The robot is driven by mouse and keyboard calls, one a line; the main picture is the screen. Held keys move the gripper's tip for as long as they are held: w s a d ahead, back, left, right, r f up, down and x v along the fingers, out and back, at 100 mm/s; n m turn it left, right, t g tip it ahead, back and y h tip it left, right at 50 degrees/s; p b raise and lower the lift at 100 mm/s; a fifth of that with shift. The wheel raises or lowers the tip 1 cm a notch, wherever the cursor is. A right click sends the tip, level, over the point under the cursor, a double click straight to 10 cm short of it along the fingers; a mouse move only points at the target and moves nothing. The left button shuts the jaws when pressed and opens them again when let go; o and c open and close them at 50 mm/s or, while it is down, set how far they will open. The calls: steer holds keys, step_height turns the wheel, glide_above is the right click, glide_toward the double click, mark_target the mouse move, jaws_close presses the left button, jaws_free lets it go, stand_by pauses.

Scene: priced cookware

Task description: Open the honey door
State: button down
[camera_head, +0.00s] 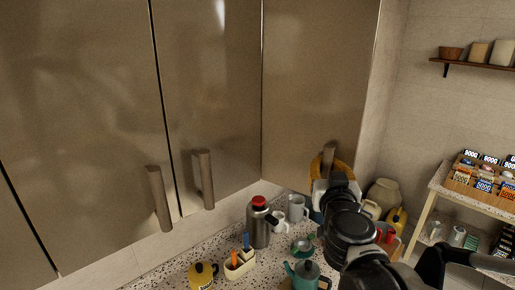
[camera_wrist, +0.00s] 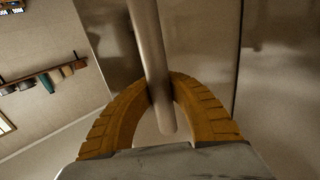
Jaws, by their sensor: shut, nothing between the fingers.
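Glossy tan-brown cabinet doors fill the upper left of the head view; their colours look alike. The right-hand door (camera_head: 312,85) looks closed, and its upright bar handle (camera_head: 329,153) is at its lower right. My gripper (camera_head: 328,160) is at this handle, its yellow fingers curved around the handle's lower part. In the wrist view, the handle (camera_wrist: 152,60) runs down across the place where the fingertips (camera_wrist: 161,88) come together. The gripper is shut, with no grip on the handle. The contact behind the handle is hidden.
Two more bar handles (camera_head: 160,199) (camera_head: 203,180) are on the doors to the left. Below, the speckled counter (camera_head: 215,238) holds a red-capped flask (camera_head: 259,225), a teal kettle (camera_head: 303,274) and a yellow pot (camera_head: 202,276). A shelf (camera_head: 480,65) and stand (camera_head: 433,196) are at right.

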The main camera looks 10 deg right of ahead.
mark_target(322, 172)
steer(key=shift+s+a+f+p, duration=0.15)
steer(key=shift+s+a, duration=0.2)
steer(key=shift+a, duration=0.2)
steer(key=shift+s+a+p, duration=0.1)
steer(key=shift+s+a, duration=0.3)
steer(key=shift+a, duration=0.2)
steer(key=shift+s+a+f+p, duration=0.15)
steer(key=shift+s+a, duration=0.2)
steer(key=shift+a, duration=0.2)
steer(key=shift+r, duration=0.1)
steer(key=c, duration=1.9)
jaws_free()
steer(key=shift+s, duration=0.1)
steer(key=o, duration=0.3)
steer(key=shift+s+d+r, duration=0.15)
steer(key=shift+s, duration=0.25)
steer(key=shift+s+d, duration=0.1)
steer(key=shift+s, duration=0.1)
steer(key=shift+w+r, duration=0.1)
steer(key=shift+w, duration=0.1)
steer(key=shift+s, duration=0.1)
